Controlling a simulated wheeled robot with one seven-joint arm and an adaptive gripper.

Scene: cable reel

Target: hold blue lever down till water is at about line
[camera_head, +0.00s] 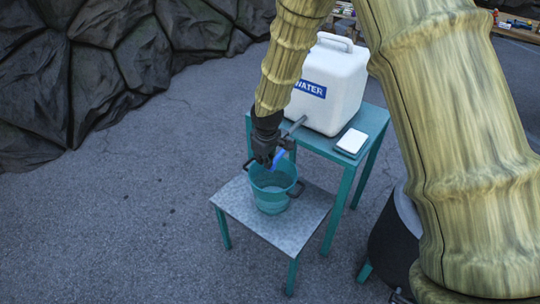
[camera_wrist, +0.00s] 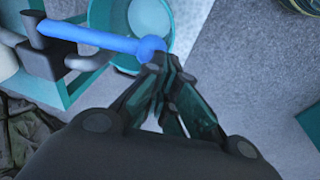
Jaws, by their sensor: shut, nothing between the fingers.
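The blue lever (camera_wrist: 95,38) runs from the dark tap body (camera_wrist: 58,60) to a round knob in the wrist view. In the head view a small part of the lever (camera_head: 278,157) shows beside my gripper (camera_head: 268,160). My gripper (camera_wrist: 163,75) is shut with nothing between its fingers, and its tips are at the lever's knob. I cannot tell whether they touch. A teal translucent bucket (camera_head: 272,195) with dark handles stands below the lever on a low grey-topped table (camera_head: 235,205). The water level and any line in it are not clear.
A white water container (camera_head: 330,85) labelled WATER stands on a taller teal table (camera_head: 375,120), its spout over the bucket. A small white-topped object (camera_head: 352,141) lies at that table's front right. Dark rocks (camera_head: 110,60) line the back left. Paved ground at left is free.

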